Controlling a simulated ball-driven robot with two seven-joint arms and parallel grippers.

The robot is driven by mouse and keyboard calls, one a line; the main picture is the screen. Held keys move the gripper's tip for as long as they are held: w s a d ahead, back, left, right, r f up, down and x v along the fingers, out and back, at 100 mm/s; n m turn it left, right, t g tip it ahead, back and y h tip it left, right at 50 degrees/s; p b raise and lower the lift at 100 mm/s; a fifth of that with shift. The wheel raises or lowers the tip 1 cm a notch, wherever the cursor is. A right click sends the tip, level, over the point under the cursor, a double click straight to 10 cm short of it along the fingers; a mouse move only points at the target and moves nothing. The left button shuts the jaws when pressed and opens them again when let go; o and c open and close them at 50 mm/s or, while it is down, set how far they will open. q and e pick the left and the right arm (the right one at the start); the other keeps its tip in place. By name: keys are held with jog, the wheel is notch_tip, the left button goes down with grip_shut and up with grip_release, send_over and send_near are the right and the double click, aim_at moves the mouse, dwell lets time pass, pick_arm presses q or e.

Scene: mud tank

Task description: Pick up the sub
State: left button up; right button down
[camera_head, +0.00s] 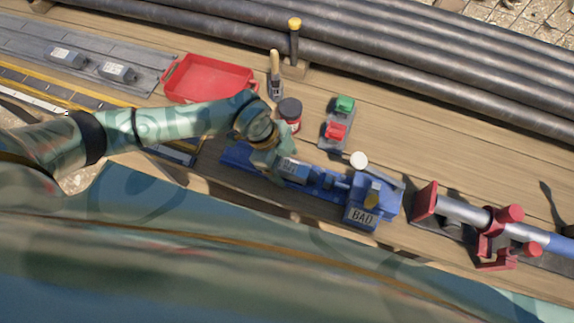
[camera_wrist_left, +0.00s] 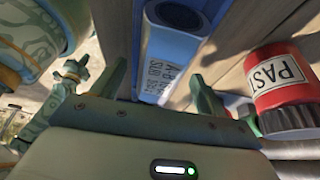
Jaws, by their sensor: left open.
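The sub is a grey block (camera_head: 293,171) with a printed label, set in a long blue fixture (camera_head: 326,182) at the table's front edge. In the left wrist view the sub (camera_wrist_left: 168,60) shows a round bore at its far end and lettering that includes "SUB". My left gripper (camera_head: 277,165) is over the fixture's left part, at the sub's left end. In the wrist view its fingers (camera_wrist_left: 158,85) are spread, one on each side of the sub's near end. I cannot tell whether they touch it. My right gripper is not in view.
A red-and-black paste jar (camera_head: 289,114) stands just behind my left gripper; it is close on the right in the wrist view (camera_wrist_left: 282,85). A red tray (camera_head: 208,79) and a brush (camera_head: 275,76) lie behind.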

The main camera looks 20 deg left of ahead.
pick_arm(q)
jog(key=shift+r, duration=0.1)
jog(key=c, duration=1.3)
jog(key=shift+o, duration=0.2)
